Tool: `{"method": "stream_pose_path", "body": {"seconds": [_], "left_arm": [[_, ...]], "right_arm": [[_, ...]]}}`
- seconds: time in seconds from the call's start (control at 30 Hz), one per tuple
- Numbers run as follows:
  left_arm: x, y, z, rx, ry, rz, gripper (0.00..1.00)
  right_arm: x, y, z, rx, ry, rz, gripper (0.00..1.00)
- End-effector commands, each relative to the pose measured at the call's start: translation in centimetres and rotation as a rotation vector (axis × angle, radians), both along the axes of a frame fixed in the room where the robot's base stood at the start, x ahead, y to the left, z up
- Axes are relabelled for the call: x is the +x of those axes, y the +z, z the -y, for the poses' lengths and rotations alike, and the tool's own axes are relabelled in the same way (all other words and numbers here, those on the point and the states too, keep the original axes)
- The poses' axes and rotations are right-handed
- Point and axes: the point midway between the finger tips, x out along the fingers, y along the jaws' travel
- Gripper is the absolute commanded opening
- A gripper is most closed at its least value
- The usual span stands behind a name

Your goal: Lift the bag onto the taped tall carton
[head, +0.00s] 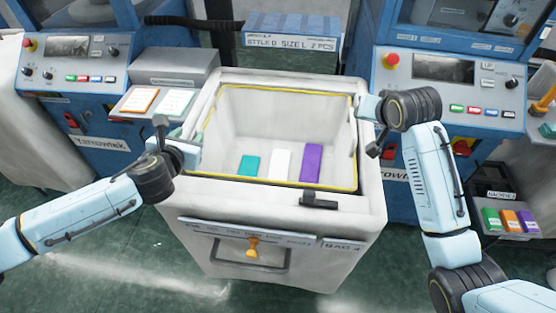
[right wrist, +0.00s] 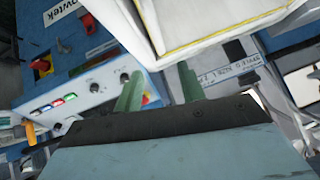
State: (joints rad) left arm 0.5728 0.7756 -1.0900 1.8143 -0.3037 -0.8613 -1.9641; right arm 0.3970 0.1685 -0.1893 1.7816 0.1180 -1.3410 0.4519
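A large off-white open-topped bag-like container (head: 290,205) stands at the centre of the head view, with a yellow-edged rim and a "BAG 4" label. Teal (head: 249,168), white (head: 279,164) and purple (head: 311,164) blocks stand inside it. Its pale wall (right wrist: 190,22) also shows in the right wrist view. My left gripper (head: 183,141) is at its left rim; its finger gap is unclear. My right gripper (head: 370,118) is beside its right rim. In the right wrist view its two green fingers (right wrist: 160,88) are apart with nothing seen between them. I cannot identify a taped tall carton.
Blue knitting machines with control panels stand behind left (head: 90,90) and right (head: 450,80). Trays with orange and white cards (head: 160,101) lie at left. A blue sign box (head: 291,42) is behind the container. Coloured boxes (head: 510,220) sit at right. Green floor is clear in front.

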Motion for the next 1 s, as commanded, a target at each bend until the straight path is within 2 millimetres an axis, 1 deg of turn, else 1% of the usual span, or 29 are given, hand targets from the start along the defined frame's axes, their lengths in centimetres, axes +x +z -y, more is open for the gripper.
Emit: {"method": "stream_pose_path", "body": {"seconds": [0.17,0.4,0.7,0.8,1.0], "left_arm": [[1.9,-0.7,0.1,-0.001,0.003,0.0,0.4],[5.4,-2.1,0.3,-0.001,0.003,0.0,0.4],[9.2,-3.6,0.6,-0.001,0.002,0.0,0.4],[10.2,-4.1,0.6,-0.002,0.002,0.0,0.4],[11.6,-4.6,0.6,-0.001,0.002,0.001,0.4]], "right_arm": [[1.5,-1.4,-0.1,0.0,0.0,-0.003,0.4],[4.2,-4.0,-0.3,0.0,0.0,-0.004,0.4],[7.1,-6.8,-0.4,-0.001,0.0,-0.002,0.4],[7.9,-7.6,-0.5,-0.001,0.001,-0.003,0.4],[9.0,-8.6,-0.6,-0.001,0.001,-0.001,0.4]]}}
